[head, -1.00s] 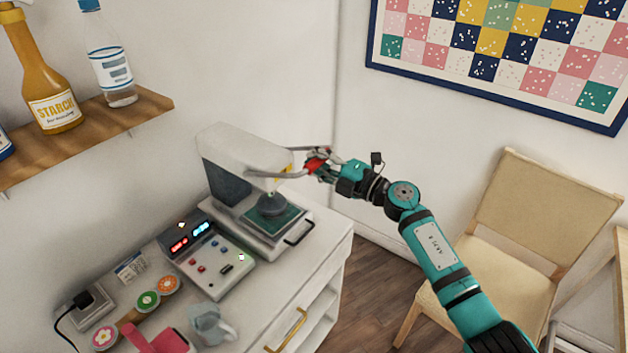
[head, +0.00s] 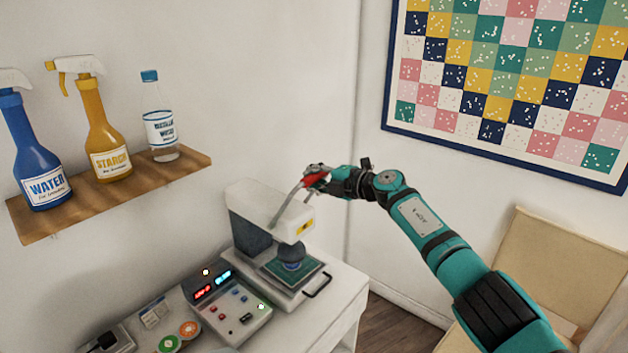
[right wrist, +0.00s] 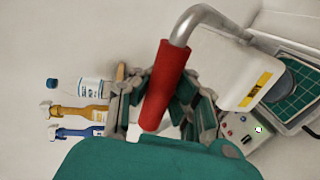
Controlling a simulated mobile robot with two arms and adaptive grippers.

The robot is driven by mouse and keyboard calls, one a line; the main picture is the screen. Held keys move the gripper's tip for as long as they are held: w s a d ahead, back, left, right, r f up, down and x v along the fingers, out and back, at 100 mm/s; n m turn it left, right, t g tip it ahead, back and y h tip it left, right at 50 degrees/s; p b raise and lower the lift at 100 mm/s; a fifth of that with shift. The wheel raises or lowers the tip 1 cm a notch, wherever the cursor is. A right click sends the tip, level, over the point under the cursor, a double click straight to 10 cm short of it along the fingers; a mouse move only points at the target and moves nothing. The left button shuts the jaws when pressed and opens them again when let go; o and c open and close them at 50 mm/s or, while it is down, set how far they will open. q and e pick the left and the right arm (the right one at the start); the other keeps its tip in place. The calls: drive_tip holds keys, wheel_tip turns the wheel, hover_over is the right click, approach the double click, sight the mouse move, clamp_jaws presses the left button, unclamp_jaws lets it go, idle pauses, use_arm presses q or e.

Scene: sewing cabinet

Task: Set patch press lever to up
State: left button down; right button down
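The white patch press (head: 265,215) stands on the cabinet with its head above a green gridded pad (head: 292,272). Its metal lever (head: 287,205) slants steeply up and to the right from the side of the head and ends in a red grip (head: 317,177). My right gripper (head: 312,183) is at this red grip, above the press. In the right wrist view the red grip (right wrist: 165,88) lies between the fingers of my right gripper (right wrist: 165,105), which close on it from both sides. My left gripper is not in view.
A control box (head: 228,302) with lit displays sits left of the press. A wooden shelf (head: 110,195) with several bottles hangs on the left wall. A chair (head: 545,265) stands at the right.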

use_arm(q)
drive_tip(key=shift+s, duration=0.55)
use_arm(e)
drive_tip(key=shift+w+d+r, duration=0.15)
drive_tip(key=shift+w+r, duration=0.1)
drive_tip(key=shift+r, duration=0.35)
drive_tip(key=c, duration=1.6)
unclamp_jaws()
drive_tip(key=shift+s, duration=0.1)
drive_tip(key=o, duration=0.5)
drive_tip(key=shift+s+d, duration=0.3)
drive_tip(key=shift+a+f, duration=0.15)
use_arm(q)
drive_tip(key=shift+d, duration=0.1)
use_arm(e)
drive_tip(key=v, duration=1.2)
